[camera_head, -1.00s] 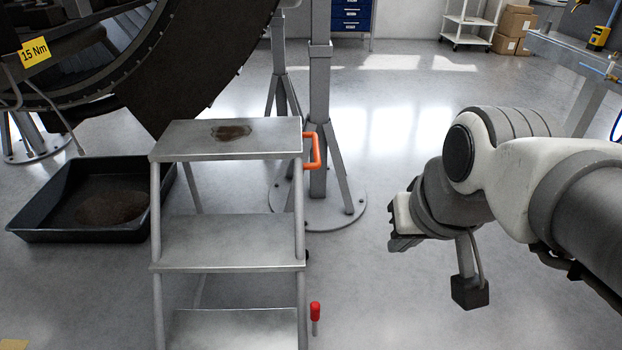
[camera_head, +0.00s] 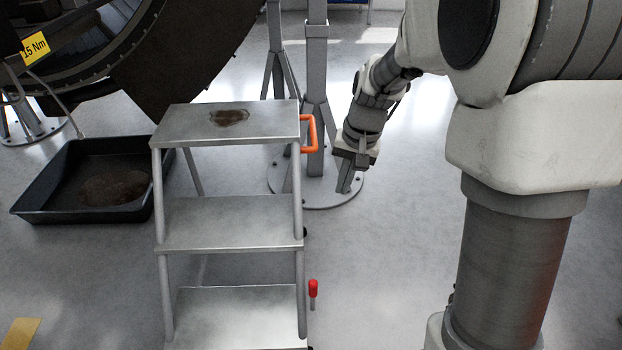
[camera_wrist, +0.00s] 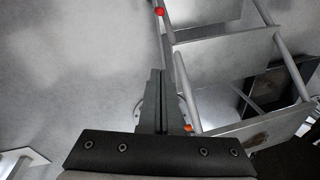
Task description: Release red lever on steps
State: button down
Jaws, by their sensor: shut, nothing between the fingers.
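The metal steps (camera_head: 228,212) stand left of centre in the head view, with a brown stain on the top tread. The red lever (camera_head: 313,288) is a short upright stick with a red knob beside the lowest tread, at the steps' right side. In the wrist view its red knob (camera_wrist: 159,11) shows near the top edge. My gripper (camera_head: 345,188) is right of the steps, pointing down, above and apart from the lever. In the wrist view its fingers (camera_wrist: 158,75) are together, with nothing between them. An orange handle (camera_head: 314,134) is fixed at the top tread's right side.
A black tray (camera_head: 22,206) with dark liquid lies left of the steps. A grey stand (camera_head: 317,60) with a round base rises behind my gripper. The engine ring (camera_head: 190,60) hangs at upper left. Floor right of the lever is clear up to my arm.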

jog(key=w+a+f+m+g+p, duration=0.1)
jog(key=w+f+p, duration=0.1)
jog(key=f, duration=1)
jog(key=w+a+f+m+g+p, duration=0.1)
jog(key=w+f+g+p, duration=0.1)
jog(key=f, duration=1)
jog(key=shift+w+a+f+h, duration=0.15)
jog(key=shift+w+h, duration=0.15)
jog(key=b, duration=0.4)
send_over(313, 297)
jog(key=w+d, duration=0.1)
jog(key=w, duration=0.3)
jog(key=w+d+x, duration=0.1)
jog(key=x, duration=0.8)
jog(key=shift+w+d+f, duration=0.15)
jog(key=shift+w+f, duration=0.3)
jog(key=shift+w, duration=0.05)
